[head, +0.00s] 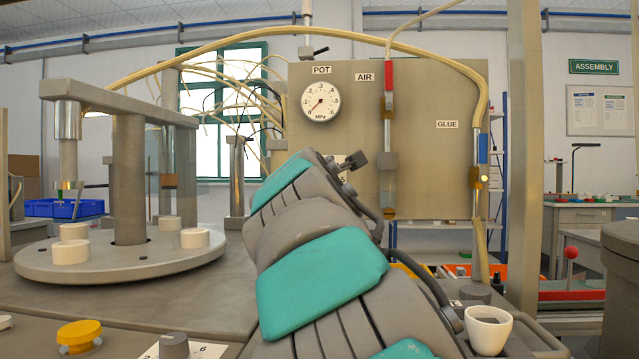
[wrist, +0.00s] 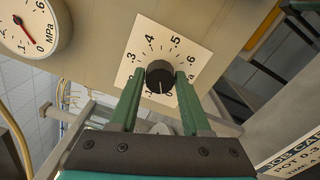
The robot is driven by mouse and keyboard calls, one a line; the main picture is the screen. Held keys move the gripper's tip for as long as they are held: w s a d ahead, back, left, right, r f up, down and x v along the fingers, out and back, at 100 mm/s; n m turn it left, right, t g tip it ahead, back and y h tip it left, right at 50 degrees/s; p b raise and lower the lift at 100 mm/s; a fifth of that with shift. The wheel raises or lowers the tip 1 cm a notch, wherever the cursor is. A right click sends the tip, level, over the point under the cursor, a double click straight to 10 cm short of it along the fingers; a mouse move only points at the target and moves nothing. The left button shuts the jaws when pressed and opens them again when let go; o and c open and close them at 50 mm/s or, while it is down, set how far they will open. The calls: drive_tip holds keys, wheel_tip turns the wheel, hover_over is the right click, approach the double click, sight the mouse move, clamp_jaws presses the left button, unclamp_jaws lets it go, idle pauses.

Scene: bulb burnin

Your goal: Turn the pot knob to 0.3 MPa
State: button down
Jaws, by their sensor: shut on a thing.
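The pot knob (wrist: 160,70) is a round black knob on a white square dial plate (wrist: 145,30) with numbers around it. Its light mark points toward the bottom of the wrist view, near the 0. My gripper (wrist: 159,79) is shut on the knob, one green finger on each side. In the head view my arm hides the gripper and knob; only an edge of the plate shows. The POT gauge (head: 320,101) has its red needle toward the lower left, near the low end. The gauge also shows in the wrist view (wrist: 33,22), needle close to 0.
The grey panel (head: 430,170) carries AIR and GLUE fittings with hoses. A round turntable (head: 120,262) with white pucks stands at left. A white cup (head: 488,330) stands right of my arm. Another knob (head: 174,345) sits at the front. A printed card (wrist: 295,160) shows at lower right.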

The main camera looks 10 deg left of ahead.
drive_tip(key=shift+m+b, duration=3.8)
drive_tip(key=shift+m, duration=8.1)
drive_tip(key=shift+c, duration=1.9)
unclamp_jaws()
